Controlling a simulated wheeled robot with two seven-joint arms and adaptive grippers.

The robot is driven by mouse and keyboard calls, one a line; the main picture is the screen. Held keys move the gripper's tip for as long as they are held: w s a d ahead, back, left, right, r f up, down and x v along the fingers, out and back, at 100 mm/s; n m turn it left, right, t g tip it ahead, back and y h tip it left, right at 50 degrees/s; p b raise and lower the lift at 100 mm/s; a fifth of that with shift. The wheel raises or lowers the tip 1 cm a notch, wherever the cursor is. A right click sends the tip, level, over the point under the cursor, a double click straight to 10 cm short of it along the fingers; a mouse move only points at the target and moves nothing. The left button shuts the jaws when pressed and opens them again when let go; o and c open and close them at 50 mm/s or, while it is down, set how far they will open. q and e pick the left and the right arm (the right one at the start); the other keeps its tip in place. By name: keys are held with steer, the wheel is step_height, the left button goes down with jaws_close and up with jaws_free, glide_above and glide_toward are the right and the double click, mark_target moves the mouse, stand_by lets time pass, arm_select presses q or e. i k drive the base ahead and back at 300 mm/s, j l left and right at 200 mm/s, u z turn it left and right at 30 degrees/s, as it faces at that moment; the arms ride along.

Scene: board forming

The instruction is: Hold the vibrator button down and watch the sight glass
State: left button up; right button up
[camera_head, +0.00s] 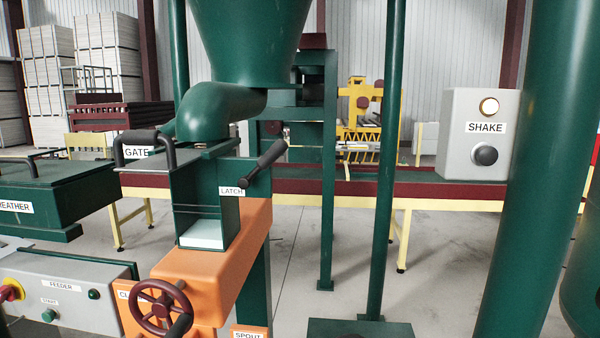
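A grey box labelled SHAKE (462,165) stands at the right, on or just in front of the dark red beam. A black round button (485,154) sits low on its face, with nothing touching it. A round lamp (489,106) above the label looks pale and warm, with a brass-coloured rim. A green chute box (183,190) stands below the hopper, with a pale panel (203,235) at the bottom of its open-looking front. I cannot tell whether this is the sight glass. Neither of my grippers is in view.
A green hopper (248,40) hangs above the chute. A GATE handle (145,140), a LATCH lever (262,162) and a red handwheel (160,308) stick out. A grey FEEDER panel (65,295) is lower left.

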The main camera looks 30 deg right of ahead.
mark_target(486, 155)
steer(key=j+z, duration=0.15)
steer(key=z, duration=0.8)
steer(key=l+z, duration=0.15)
steer(key=z, duration=0.85)
steer(key=k+j+u, duration=0.1)
steer(key=j+u, duration=0.25)
steer(key=k+j+u, duration=0.1)
steer(key=u, duration=0.2)
